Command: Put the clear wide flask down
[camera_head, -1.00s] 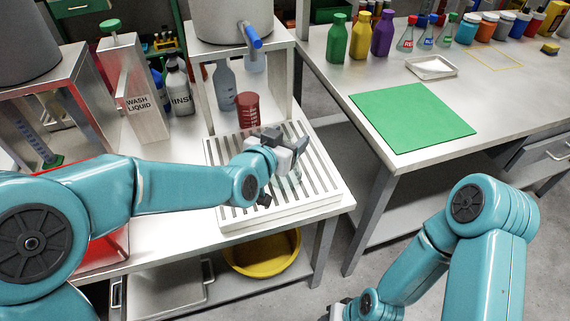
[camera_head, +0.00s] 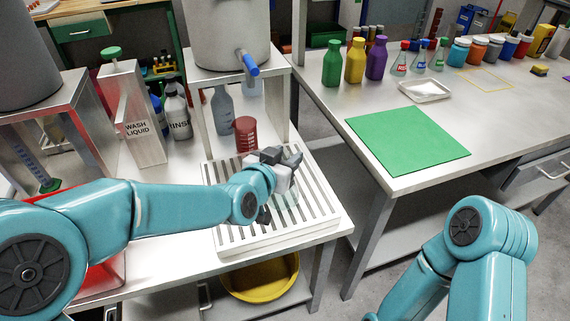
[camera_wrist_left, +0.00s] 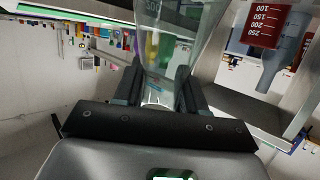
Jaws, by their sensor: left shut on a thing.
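The clear wide flask (camera_wrist_left: 178,40) is between the two fingers of my left gripper in the left wrist view. My left gripper (camera_head: 283,176) is shut on it. In the head view the gripper is over the slatted white drip tray (camera_head: 232,240), and the flask is mostly hidden, with only a faint clear part showing below the fingers. I cannot tell whether its base touches the slats. My right gripper is out of view; only part of my right arm shows at the lower right.
A red beaker (camera_head: 246,134) and grey bottle (camera_head: 223,112) stand behind the tray, under a tank with a blue-handled tap (camera_head: 250,66). A wash liquid box (camera_head: 137,115) is at left. The right table holds a green mat (camera_head: 408,140), a white dish (camera_head: 426,90) and several bottles.

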